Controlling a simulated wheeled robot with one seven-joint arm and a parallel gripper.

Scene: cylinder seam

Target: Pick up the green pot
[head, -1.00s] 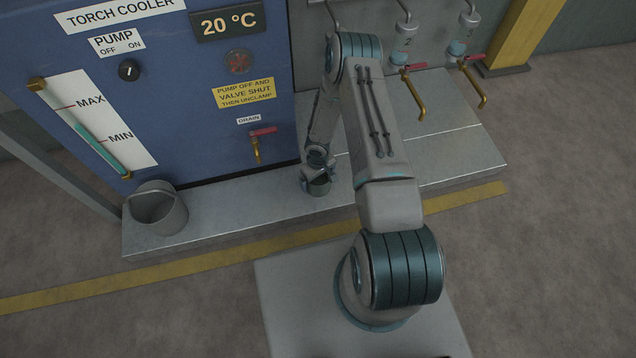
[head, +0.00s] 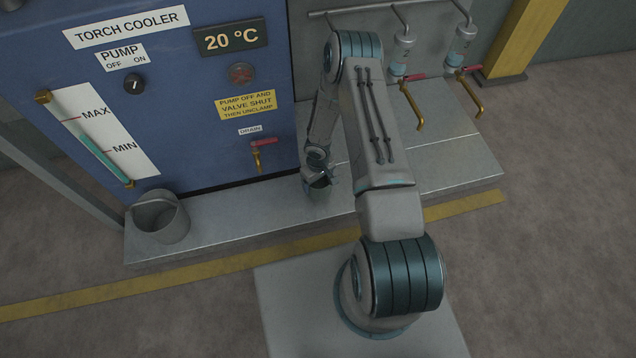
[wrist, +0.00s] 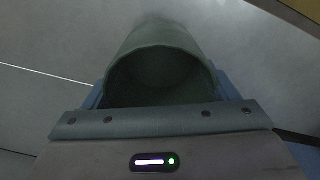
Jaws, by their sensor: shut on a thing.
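The green pot (wrist: 165,55) shows large in the wrist view, its round open mouth facing the camera and its inside dark. My gripper (wrist: 163,92) is shut on it, with a bluish finger on each side of the pot. In the head view my gripper (head: 317,172) is at the end of my arm, over the grey ledge in front of the blue cabinet. The pot (head: 320,184) is small and dark there, partly covered by the gripper. Whether its base touches the ledge is hard to tell.
A grey bucket (head: 160,218) stands at the left end of the ledge (head: 225,215). The blue torch cooler cabinet (head: 195,150) is behind, with a red-handled drain tap (head: 259,150). Two more taps (head: 412,100) hang at the right. The ledge between bucket and gripper is clear.

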